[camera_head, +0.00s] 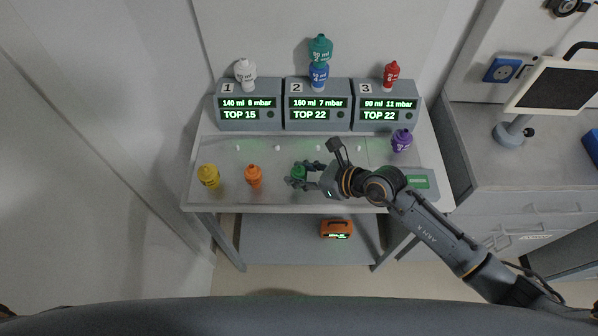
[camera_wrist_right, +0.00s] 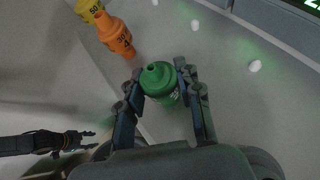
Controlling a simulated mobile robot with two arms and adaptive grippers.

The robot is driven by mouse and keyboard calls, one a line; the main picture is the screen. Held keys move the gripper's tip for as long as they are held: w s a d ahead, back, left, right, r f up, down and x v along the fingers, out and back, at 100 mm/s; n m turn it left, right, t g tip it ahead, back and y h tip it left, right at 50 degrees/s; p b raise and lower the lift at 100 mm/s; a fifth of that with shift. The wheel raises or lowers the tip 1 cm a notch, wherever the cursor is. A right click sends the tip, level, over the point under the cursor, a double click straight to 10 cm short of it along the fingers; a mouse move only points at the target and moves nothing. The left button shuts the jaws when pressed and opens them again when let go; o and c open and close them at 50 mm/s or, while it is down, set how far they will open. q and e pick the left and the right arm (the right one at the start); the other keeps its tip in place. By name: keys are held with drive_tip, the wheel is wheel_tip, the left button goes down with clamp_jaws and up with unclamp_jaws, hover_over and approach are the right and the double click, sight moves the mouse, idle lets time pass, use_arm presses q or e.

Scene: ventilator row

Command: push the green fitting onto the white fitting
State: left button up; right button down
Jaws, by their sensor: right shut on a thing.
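The green fitting (camera_head: 298,172) is upright between the fingers of my right gripper (camera_head: 304,175), at the front middle of the table. In the right wrist view the green fitting (camera_wrist_right: 160,84) sits between both fingers, its open neck facing the camera. The right gripper is shut on it. I cannot tell if its base touches the table. The white fitting (camera_head: 245,74) stands upright on ventilator 1 (camera_head: 248,114), behind and left of the gripper, with nothing on top of it. My left gripper (camera_wrist_right: 88,139) shows small in the right wrist view, fingers apart and empty.
An orange fitting (camera_head: 253,176) and a yellow fitting (camera_head: 208,176) stand left of the gripper; a purple fitting (camera_head: 401,140) stands right. A teal fitting (camera_head: 320,48) sits on a blue one (camera_head: 319,76) on ventilator 2. A red fitting (camera_head: 390,76) tops ventilator 3.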

drive_tip(key=shift+r+p, duration=1.35)
drive_tip(key=shift+r, duration=0.1)
